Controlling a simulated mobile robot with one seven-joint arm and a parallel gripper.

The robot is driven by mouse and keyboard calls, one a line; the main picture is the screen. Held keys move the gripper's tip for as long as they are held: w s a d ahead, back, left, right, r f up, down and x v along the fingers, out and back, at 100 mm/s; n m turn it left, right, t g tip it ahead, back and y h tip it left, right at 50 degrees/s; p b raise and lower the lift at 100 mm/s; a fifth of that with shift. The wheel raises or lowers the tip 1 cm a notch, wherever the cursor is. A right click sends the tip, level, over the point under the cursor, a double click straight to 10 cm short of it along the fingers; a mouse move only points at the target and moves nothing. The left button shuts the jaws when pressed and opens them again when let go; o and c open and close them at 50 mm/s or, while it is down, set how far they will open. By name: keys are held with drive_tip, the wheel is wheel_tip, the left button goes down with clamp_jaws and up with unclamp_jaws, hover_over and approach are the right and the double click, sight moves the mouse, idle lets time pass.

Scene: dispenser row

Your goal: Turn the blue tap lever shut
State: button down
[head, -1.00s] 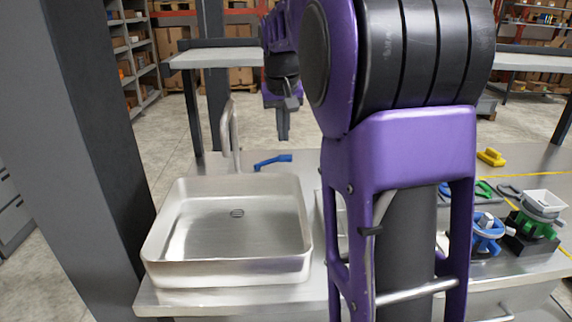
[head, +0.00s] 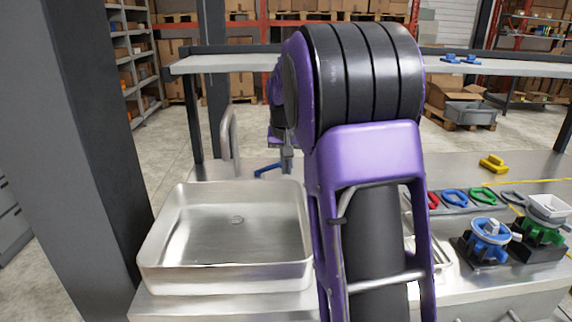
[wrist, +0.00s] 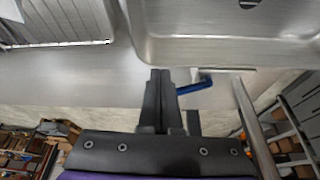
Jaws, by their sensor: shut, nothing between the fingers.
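The blue tap lever (head: 267,170) lies low behind the sink, just right of the grey curved tap spout (head: 228,138). Its right end is hidden behind my gripper (head: 287,166) in the head view. In the wrist view my gripper (wrist: 160,76) has its dark fingers together and empty. There the blue lever (wrist: 196,86) sits just to the right of the fingers, its near end close beside them. I cannot tell whether they touch. The spout (wrist: 254,124) stands further right in that view.
The metal sink basin (head: 160,258) stands in front of the tap. My purple arm blocks the middle of the head view. To the right are a blue-wheeled dispenser (head: 489,238), a green one (head: 541,238) and a yellow block (head: 494,163). A grey post (head: 85,130) rises at left.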

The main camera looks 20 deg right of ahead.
drive_tip(key=shift+w+d, duration=0.3)
drive_tip(key=shift+w, duration=0.45)
drive_tip(key=shift+w+d+r+p, duration=0.25)
drive_tip(key=shift+w+p, duration=0.1)
drive_tip(key=shift+p, duration=0.35)
drive_tip(key=shift+w+d+f+p, duration=0.15)
drive_tip(key=shift+w+d+p, duration=0.2)
drive_tip(key=shift+w+p, duration=0.15)
drive_tip(key=shift+s, duration=0.1)
